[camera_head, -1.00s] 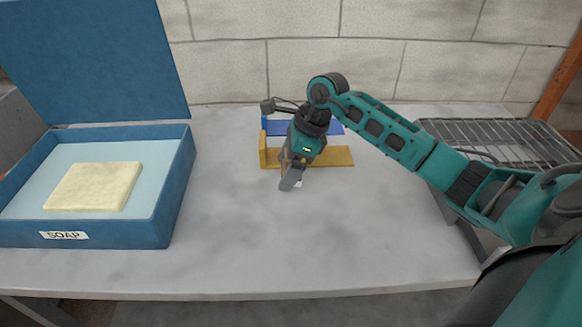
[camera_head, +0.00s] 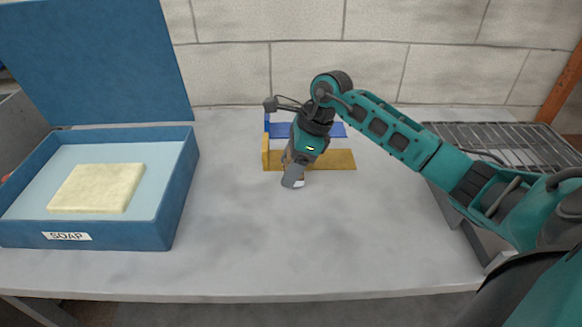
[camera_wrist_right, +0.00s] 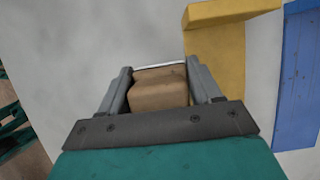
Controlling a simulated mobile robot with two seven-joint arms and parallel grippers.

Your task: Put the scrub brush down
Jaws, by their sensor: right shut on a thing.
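The scrub brush (camera_wrist_right: 160,88) is a brown block with a thin white edge on its far side, seen in the right wrist view. My right gripper (camera_head: 293,180) is shut on it, with one grey finger on each side of the block. In the head view the gripper points down over the bench, just in front of a yellow holder, and hides most of the brush. I cannot tell whether the brush touches the bench top. My left gripper is not in view.
The yellow holder (camera_head: 335,160) and a blue one (camera_head: 335,130) stand behind the gripper. An open blue box (camera_head: 110,237) labelled SOAP with a pale yellow block (camera_head: 97,188) is at left. A wire rack (camera_head: 500,137) is at right. The grey bench (camera_head: 300,250) is clear in front.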

